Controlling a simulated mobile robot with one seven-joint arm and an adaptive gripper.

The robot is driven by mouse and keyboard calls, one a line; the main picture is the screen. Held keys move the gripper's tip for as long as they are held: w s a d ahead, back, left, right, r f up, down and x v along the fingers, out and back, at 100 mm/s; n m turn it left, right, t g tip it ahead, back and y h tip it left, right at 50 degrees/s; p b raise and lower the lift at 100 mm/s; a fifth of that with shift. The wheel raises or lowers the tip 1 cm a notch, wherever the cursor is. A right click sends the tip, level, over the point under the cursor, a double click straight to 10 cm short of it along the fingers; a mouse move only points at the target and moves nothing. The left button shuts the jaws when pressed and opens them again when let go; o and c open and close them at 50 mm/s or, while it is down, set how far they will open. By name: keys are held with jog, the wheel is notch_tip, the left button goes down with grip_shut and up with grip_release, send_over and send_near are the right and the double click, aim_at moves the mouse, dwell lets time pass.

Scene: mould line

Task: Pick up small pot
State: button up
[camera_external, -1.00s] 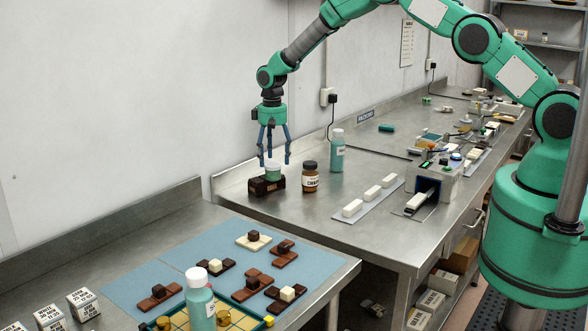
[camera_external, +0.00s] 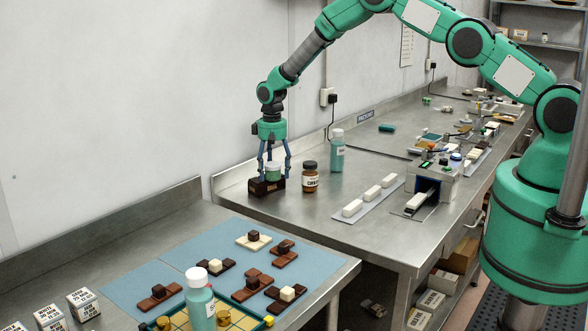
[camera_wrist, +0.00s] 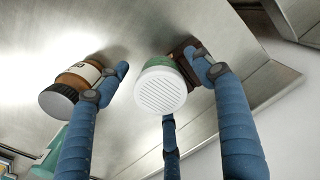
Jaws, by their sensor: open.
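A brown jar with a black lid (camera_external: 310,177) stands close to the right of my gripper, and a teal bottle (camera_external: 337,152) stands behind it. A strip with white blocks (camera_external: 367,196) lies further right. The bench wall (camera_external: 225,182) rises behind.

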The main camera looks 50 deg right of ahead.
aim_at(274, 164)
dwell(0.3)
jog(key=c, duration=1.5)
jog(key=shift+o, duration=0.2)
jog(key=shift+r, duration=0.15)
jog(key=shift+r+b, duration=0.3)
jog(key=shift+r, duration=0.55)
jog(key=shift+s+r, duration=0.2)
jog(key=shift+r, duration=0.55)
jog(key=s+r+b, duration=0.1)
jog(key=s+b, duration=0.1)
jog(key=s, duration=1.3)
jog(key=shift+s+r+b, duration=0.25)
jog(key=shift+s+b, duration=0.05)
jog(key=shift+b, duration=0.05)
jog(key=shift+d, duration=0.1)
